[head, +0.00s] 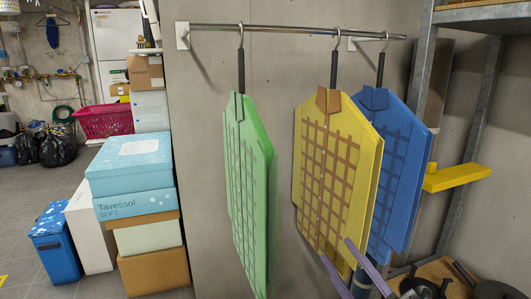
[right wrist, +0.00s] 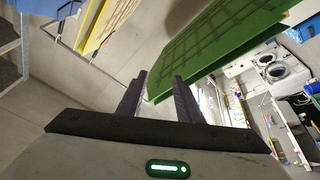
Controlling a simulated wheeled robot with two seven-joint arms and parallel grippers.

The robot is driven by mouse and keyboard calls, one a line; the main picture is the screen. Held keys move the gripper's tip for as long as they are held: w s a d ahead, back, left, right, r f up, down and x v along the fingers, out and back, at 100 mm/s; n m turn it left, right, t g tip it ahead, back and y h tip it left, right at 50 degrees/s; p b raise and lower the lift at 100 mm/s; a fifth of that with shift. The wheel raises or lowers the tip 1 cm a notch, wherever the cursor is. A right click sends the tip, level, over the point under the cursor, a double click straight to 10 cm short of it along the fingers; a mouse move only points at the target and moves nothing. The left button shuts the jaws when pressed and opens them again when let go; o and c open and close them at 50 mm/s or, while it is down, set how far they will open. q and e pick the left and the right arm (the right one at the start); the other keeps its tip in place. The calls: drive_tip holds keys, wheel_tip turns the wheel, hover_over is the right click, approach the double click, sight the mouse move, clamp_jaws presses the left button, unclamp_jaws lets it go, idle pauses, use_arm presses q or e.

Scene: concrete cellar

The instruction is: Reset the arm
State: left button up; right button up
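My right gripper (head: 334,248) is at the bottom of the head view, in front of the lower part of a yellow hanging shirt (head: 312,170). Its two purple-grey fingers stand apart. In the right wrist view the fingers (right wrist: 159,76) are also apart. A green shirt (right wrist: 215,45) shows just beyond them there; I cannot tell whether its corner lies between them. I see nothing held. My left gripper is not in view.
Green (head: 245,170), yellow and blue (head: 400,150) shirts hang from a wall rail (head: 290,30). Stacked boxes (head: 140,205) stand left. A metal shelf frame (head: 424,90) and a yellow bar (head: 455,178) are right. Open floor (head: 25,200) lies far left.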

wheel_tip(320, 180, down, 14)
drive_tip(key=s+d+m+g+h, duration=0.2)
drive_tip(key=s+m+h, duration=0.1)
drive_tip(key=m+h, duration=0.2)
drive_tip(key=s+f+m+g+h, duration=0.2)
drive_tip(key=s+f+m+g, duration=0.3)
drive_tip(key=s+f, duration=1.4)
wheel_tip(320, 180, down, 4)
drive_tip(key=g, duration=0.4)
drive_tip(key=shift+s+f, duration=0.2)
drive_tip(key=shift+s, duration=0.05)
